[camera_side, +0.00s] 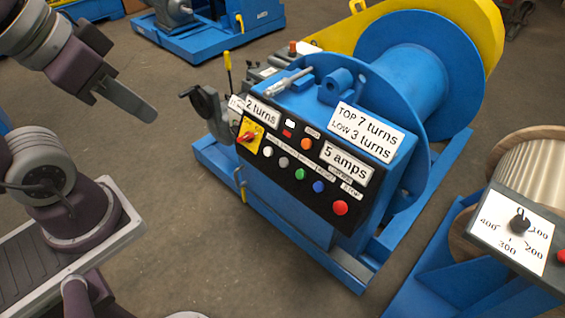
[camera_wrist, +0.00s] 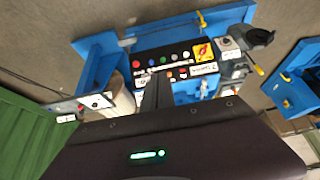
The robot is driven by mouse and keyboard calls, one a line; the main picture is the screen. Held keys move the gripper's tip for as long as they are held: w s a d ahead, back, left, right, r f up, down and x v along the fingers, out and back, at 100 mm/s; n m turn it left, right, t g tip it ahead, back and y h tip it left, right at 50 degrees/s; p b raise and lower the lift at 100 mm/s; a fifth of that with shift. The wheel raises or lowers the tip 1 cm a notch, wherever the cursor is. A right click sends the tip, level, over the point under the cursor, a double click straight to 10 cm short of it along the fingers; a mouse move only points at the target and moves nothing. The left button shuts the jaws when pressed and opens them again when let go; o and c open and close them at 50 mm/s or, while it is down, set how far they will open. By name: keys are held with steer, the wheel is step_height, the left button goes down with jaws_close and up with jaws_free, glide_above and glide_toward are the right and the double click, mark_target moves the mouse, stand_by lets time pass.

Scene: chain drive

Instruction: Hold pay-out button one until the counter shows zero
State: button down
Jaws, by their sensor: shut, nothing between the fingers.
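A black control panel (camera_side: 318,192) is on the front of a blue winch machine. A row of buttons runs along it: white (camera_side: 268,152), grey (camera_side: 283,162), green (camera_side: 300,174), blue (camera_side: 319,186) and a larger red one (camera_side: 340,208). An orange button (camera_side: 306,144) sits above. A small white window (camera_side: 290,123) sits near the top; I cannot tell whether it is the counter. Button labels are too small to read. My gripper (camera_side: 146,112) is shut and empty, left of the panel and clear of it. In the wrist view, the panel (camera_wrist: 160,60) lies beyond the dark fingers.
A red rotary switch (camera_side: 247,138) sits on a yellow plate. White signs read "2 turns", "TOP 7 turns LOW 3 turns" and "5 amps". A blue drum (camera_side: 405,75) stands behind. A dial box (camera_side: 512,232) is at the right. Open floor (camera_side: 195,215) lies between arm and machine.

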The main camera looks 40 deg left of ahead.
mark_target(284, 162)
steer(key=w+d+f+n+g+h, duration=0.1)
steer(key=w+f+n+g+h, duration=0.2)
steer(key=w+f+n+h, duration=0.5)
steer(key=w+d+f+n+g+h, duration=0.1)
steer(key=w+d+f+g+h, duration=0.25)
steer(key=w, duration=0.75)
steer(key=w+a+f+n+t, duration=0.1)
steer(key=a+f+n+t, duration=0.3)
steer(key=f, duration=0.5)
steer(key=w+a+f+n+t, duration=0.1)
steer(key=a+f+n+t, duration=0.2)
steer(key=f, duration=0.6)
steer(key=w+a+f+n+t, duration=0.2)
steer(key=a+f+n+t, duration=0.2)
steer(key=f+n, duration=0.3)
step_height(284, 162, down, 2)
steer(key=shift+a+t, duration=0.35)
steer(key=shift+t, duration=0.3)
steer(key=shift+w, duration=0.1)
steer(key=w+f, duration=0.4)
steer(key=w, duration=0.4)
steer(key=shift+w+f, duration=0.15)
steer(key=shift+w, duration=0.15)
